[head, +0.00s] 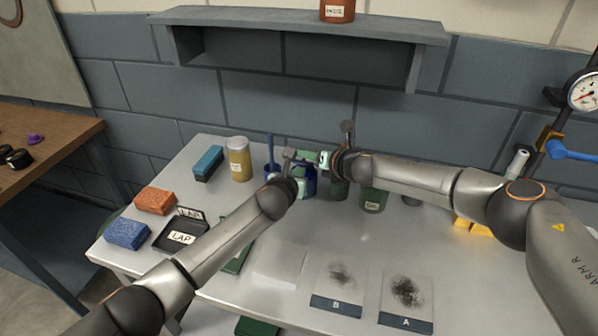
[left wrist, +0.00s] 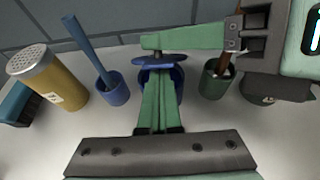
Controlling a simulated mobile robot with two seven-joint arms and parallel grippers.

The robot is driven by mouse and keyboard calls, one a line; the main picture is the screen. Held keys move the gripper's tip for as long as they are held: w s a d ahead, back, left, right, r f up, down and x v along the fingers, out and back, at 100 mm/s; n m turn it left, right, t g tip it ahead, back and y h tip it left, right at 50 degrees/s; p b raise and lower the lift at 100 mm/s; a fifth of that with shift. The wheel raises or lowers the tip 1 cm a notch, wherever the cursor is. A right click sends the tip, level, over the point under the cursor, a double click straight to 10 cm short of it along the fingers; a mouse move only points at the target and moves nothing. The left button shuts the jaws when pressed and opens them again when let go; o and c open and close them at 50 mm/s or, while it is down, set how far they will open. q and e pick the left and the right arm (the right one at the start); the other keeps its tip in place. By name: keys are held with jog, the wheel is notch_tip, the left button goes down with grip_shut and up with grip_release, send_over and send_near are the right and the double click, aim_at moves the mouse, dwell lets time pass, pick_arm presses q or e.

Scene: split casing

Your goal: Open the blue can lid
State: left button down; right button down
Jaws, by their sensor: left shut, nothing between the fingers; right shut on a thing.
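The blue can (head: 309,184) stands on the grey table, partly hidden by my grippers. In the left wrist view the can (left wrist: 179,84) sits behind my left fingers, with its dark blue lid (left wrist: 174,59) over its mouth. I cannot tell whether the lid touches the rim. My right gripper (left wrist: 150,42) reaches in from the right and is shut on the lid's top; it also shows in the head view (head: 322,159). My left gripper (left wrist: 159,92) is shut and empty, its fingertips just in front of the can below the lid.
A yellow shaker (left wrist: 53,82) and a blue cup (left wrist: 112,90) with a blue handle stand left of the can. Green containers (head: 374,200) stand to the right. A black LAP tray (head: 170,245) and sanding blocks (head: 155,201) lie at left. A shelf (head: 300,22) hangs above.

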dwell(0.3)
pick_arm(q)
jog(key=shift+w+d+r, duration=0.1)
jog(key=shift+w+r, duration=0.4)
jog(key=shift+r, duration=0.3)
pick_arm(e)
jog(key=shift+f, duration=0.1)
jog(key=c, duration=1)
grip_release()
pick_arm(q)
jog(key=shift+d, duration=0.1)
pick_arm(e)
jog(key=o, duration=0.3)
jog(key=shift+s+a, duration=0.1)
jog(key=shift+a, duration=0.05)
jog(key=shift+s, duration=0.1)
